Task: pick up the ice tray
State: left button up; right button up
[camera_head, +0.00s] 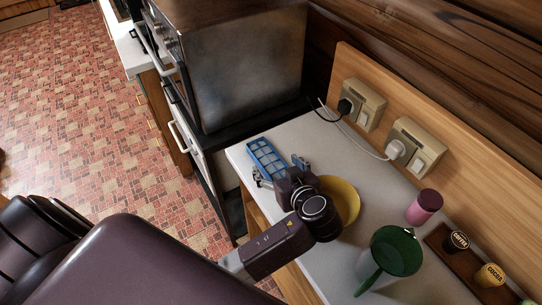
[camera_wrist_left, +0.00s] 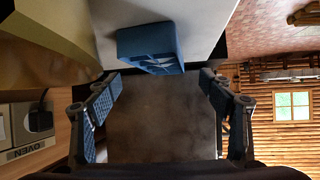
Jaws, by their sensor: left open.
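The blue ice tray (camera_head: 267,159) lies on the light grey countertop near its far end by the stove. It also shows in the left wrist view (camera_wrist_left: 150,48), at the upper middle, beyond the fingertips. My left gripper (camera_head: 280,172) is just on the near side of the tray, with its fingers spread and pointing toward it. In the left wrist view the open fingers (camera_wrist_left: 158,82) stand wide apart with nothing between them, and the tray sits nearer the left finger. The tray is apart from the fingers as far as I can tell. My right gripper is not in view.
A yellow plate or bowl (camera_head: 345,200) is partly hidden behind my left wrist. A green container (camera_head: 398,250), a pink jar (camera_head: 424,206) and a wooden rack (camera_head: 462,262) stand nearer. Wall sockets with cables (camera_head: 362,103) and the dark stove (camera_head: 245,65) border the counter.

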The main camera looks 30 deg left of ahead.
aim_at(269, 158)
pick_arm(q)
jog(key=shift+w+a+f+p, duration=0.15)
jog(key=shift+w+a+p, duration=0.05)
jog(key=shift+a, duration=0.25)
jog(key=shift+w+a+f+p, duration=0.15)
jog(key=shift+w+a, duration=0.05)
jog(key=shift+a, duration=0.25)
jog(key=x, duration=0.2)
jog(key=shift+w+f+p, duration=0.25)
jog(key=shift+w+p, duration=0.05)
jog(key=shift+p, duration=0.05)
jog(key=shift+w+a+f, duration=0.2)
jog(key=shift+s, duration=0.1)
jog(key=shift+c, duration=0.3)
jog(key=c, duration=1.4)
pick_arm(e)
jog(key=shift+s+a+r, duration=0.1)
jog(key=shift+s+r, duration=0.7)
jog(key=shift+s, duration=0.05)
pick_arm(q)
notch_tip(269, 158, up, 20)
jog(key=b, duration=0.3)
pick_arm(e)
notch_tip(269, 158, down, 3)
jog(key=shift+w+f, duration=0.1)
